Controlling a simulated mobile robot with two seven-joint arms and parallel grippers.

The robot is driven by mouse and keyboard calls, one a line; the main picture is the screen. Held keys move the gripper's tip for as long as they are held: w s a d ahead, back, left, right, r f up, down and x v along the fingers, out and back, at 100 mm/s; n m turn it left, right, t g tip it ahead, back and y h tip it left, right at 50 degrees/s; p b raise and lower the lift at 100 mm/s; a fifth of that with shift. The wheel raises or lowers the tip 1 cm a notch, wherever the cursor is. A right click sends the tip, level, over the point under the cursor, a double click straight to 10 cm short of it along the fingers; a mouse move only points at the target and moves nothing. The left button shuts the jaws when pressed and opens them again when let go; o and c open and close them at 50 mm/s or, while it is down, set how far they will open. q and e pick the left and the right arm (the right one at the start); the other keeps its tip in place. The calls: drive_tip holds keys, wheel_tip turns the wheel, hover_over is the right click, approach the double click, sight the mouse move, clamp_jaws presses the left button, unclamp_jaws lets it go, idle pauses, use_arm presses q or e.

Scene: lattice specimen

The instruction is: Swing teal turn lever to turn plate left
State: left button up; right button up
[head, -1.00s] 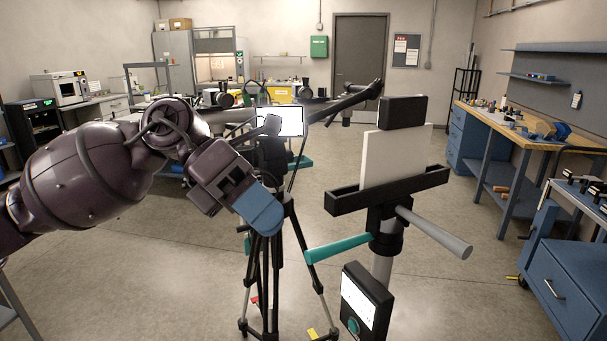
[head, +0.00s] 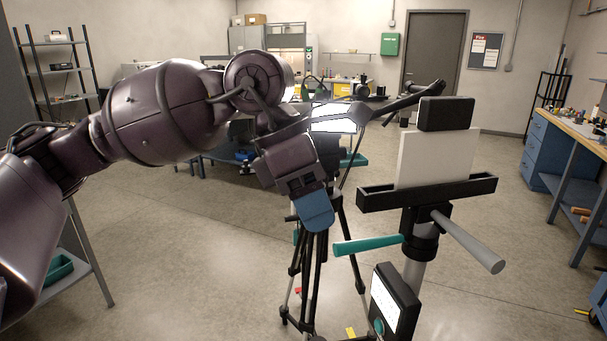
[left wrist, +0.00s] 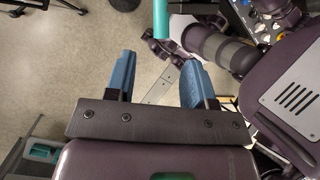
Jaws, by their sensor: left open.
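The teal turn lever (head: 368,245) sticks out to the left from the black hub under the plate holder. The white plate (head: 437,158) stands upright in the black holder tray (head: 428,192), with a black block (head: 446,114) at its top. My left gripper (head: 318,212) is just left of the lever's free end and a little above it, apart from it in the picture. In the left wrist view the blue fingers of the gripper (left wrist: 155,75) are spread with nothing between them. The teal lever (left wrist: 161,18) shows at the top, beyond the fingertips. My right gripper is not in view.
A grey bar (head: 468,240) points right from the same hub. A black box with a lit screen (head: 392,300) is on the stand below. A black tripod (head: 310,270) stands behind my left gripper. Open floor lies left of the tripod.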

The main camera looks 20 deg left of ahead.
use_arm(q)
drive_tip(key=x, duration=0.5)
drive_tip(key=c, duration=0.9)
clamp_jaws()
drive_tip(key=shift+w+a+f+m+g+b, duration=0.1)
drive_tip(key=shift+w+a+m+g+b, duration=0.15)
drive_tip(key=shift+w+m, duration=0.4)
drive_tip(key=shift+w+a+r+m+g+b, duration=0.1)
drive_tip(key=shift+w+a+m+g+b, duration=0.15)
drive_tip(key=shift+w+m, duration=0.4)
drive_tip(key=shift+w+a+f+m+g+b, duration=0.1)
drive_tip(key=shift+w+a+m+g+b, duration=0.1)
drive_tip(key=shift+w+a+m, duration=0.3)
